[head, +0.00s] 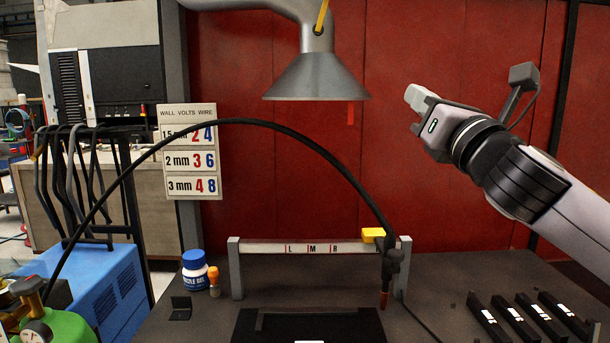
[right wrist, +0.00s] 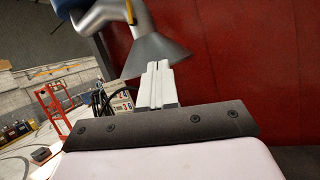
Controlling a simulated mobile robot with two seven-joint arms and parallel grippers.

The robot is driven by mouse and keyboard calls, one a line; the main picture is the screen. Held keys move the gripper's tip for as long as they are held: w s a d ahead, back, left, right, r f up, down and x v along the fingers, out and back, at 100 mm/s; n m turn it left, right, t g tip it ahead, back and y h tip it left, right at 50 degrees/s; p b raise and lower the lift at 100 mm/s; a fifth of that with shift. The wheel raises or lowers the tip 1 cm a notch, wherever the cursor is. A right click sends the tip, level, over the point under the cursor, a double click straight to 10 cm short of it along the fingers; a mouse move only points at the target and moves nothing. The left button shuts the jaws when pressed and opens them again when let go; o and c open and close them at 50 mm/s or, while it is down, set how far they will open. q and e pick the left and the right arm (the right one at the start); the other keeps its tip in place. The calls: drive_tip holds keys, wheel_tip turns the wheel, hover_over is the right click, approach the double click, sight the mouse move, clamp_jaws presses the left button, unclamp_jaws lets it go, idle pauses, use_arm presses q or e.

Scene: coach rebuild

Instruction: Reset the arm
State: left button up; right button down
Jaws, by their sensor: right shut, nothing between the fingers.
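My right arm comes in from the right in the head view, raised above the bench. Its gripper (head: 413,97) points up and left in front of the red curtain, and holds nothing. In the right wrist view the gripper fingers (right wrist: 158,68) are together, with nothing between them. The gripper is clear of everything on the bench. My left gripper does not show in either view.
A welding torch (head: 385,285) hangs at the rail (head: 270,248) marked L, M, R, its black cable arching left. A fume hood (head: 318,76) hangs above. Dark bars (head: 487,318) lie at right. A blue-capped jar (head: 195,272) stands left. The air around my right gripper is free.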

drive_tip(key=s+a+f+m+g+h, duration=0.15)
drive_tip(key=s+f+m+g, duration=0.25)
drive_tip(key=f+m, duration=1)
drive_tip(key=s+f+m+g+h, duration=0.2)
drive_tip(key=s+f+m+g, duration=0.3)
drive_tip(key=f, duration=1.7)
drive_tip(key=s+d+f+m+g+h, duration=0.1)
drive_tip(key=s+d+f+m+g, duration=0.35)
drive_tip(key=s+f+m, duration=0.65)
drive_tip(key=s+d+f+m+g+h, duration=0.25)
drive_tip(key=s+f+m+g, duration=0.25)
drive_tip(key=s+f, duration=0.75)
drive_tip(key=w+a+f+t+y, duration=0.2)
drive_tip(key=w+f+t+y, duration=0.1)
drive_tip(key=f+t, duration=0.2)
drive_tip(key=shift+w+f+t, duration=0.15)
drive_tip(key=shift+w+t, duration=0.25)
drive_tip(key=shift+t, duration=0.65)
